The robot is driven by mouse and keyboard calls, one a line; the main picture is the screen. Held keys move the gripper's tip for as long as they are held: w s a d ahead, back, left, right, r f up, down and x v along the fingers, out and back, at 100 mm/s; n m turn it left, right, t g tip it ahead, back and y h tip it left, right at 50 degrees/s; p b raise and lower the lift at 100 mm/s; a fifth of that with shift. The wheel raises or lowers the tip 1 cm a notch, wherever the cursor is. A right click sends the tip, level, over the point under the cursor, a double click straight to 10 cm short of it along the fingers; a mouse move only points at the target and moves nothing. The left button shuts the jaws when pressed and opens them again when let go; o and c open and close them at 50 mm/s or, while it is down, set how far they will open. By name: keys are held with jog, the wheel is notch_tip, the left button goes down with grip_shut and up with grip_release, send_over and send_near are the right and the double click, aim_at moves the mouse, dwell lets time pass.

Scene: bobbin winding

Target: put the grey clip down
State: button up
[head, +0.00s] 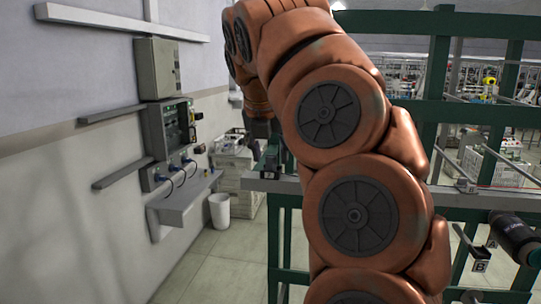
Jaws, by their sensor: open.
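My orange arm fills the middle of the head view and bends over at the top. Its dark gripper (262,128) points down beyond my arm, above the left end of a grey rail (254,182). It is open, but its fingertips are small and partly behind my arm. A small dark block (270,157) with a label below it sits at the rail's end, just under the gripper. I cannot make out whether this is the grey clip or part of a holder. No other grey clip shows clearly.
A green frame (440,100) stands behind my arm, with a black bobbin (513,236) and labelled brackets at right. On the left wall are an electrical box (158,68), a panel and a shelf (188,200). A white bin (220,211) stands on open floor.

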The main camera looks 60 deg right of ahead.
aim_at(271, 157)
jog(key=v, duration=0.4)
jog(key=shift+v, duration=1.4)
